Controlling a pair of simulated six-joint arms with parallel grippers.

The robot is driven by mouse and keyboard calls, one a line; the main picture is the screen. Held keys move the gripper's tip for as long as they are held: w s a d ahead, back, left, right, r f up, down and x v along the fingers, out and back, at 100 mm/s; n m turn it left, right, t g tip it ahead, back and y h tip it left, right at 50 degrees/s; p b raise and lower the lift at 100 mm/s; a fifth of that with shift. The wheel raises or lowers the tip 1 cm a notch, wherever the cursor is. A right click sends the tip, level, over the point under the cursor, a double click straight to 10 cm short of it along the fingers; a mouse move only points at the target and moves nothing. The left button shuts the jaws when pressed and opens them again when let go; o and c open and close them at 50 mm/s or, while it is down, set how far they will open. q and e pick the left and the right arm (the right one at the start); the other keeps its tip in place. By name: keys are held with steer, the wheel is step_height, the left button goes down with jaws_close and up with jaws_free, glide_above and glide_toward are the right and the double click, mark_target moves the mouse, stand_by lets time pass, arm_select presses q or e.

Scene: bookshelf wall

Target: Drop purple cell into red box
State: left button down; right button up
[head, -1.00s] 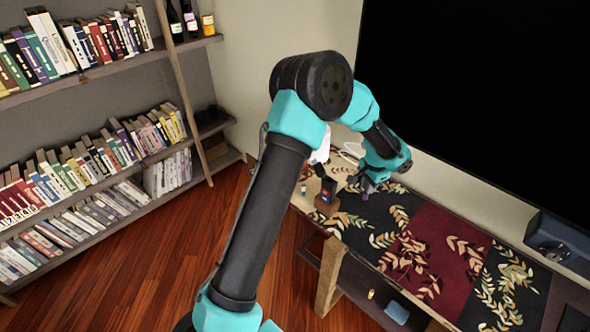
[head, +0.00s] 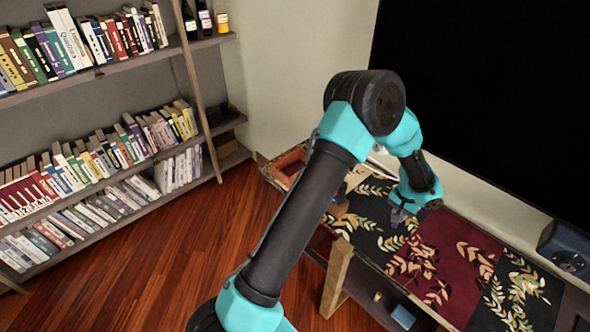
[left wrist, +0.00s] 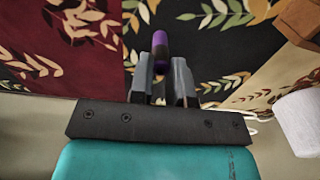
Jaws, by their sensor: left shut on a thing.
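The purple cell (left wrist: 161,46) is a small cylinder with a purple end and a dark body, over the dark patterned table cloth. My left gripper (left wrist: 161,75) is shut on it; the cell sits between the two grey fingers. In the head view my left gripper (head: 398,213) is low at the cloth, and the purple cell (head: 394,225) barely shows at its tips. I cannot tell whether the cell still touches the cloth. The red box (head: 288,163) is at the far left end of the table, partly hidden behind my left arm. My right gripper is not in view.
A brown wooden block (left wrist: 301,20) and a white cylinder (left wrist: 301,121) are on the right of the left wrist view. A black screen (head: 490,110) stands along the table's back. The cloth (head: 440,250) right of the gripper is clear.

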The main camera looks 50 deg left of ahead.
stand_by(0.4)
arm_select(q)
steer(key=w+a+r, duration=0.1)
steer(key=w+a, duration=0.2)
steer(key=a, duration=1.1)
steer(key=w+a+r, duration=0.2)
steer(key=w+a, duration=0.1)
steer(key=a, duration=1.2)
steer(key=s+a+r, duration=0.1)
steer(key=s+a, duration=0.3)
steer(key=a, duration=0.6)
steer(key=s+a+r, duration=0.1)
steer(key=s+a, duration=0.4)
steer(key=a, duration=0.5)
steer(key=shift+a, duration=0.2)
steer(key=shift+s+f, duration=0.1)
steer(key=shift+f, duration=0.05)
steer(key=shift+f, duration=2.9)
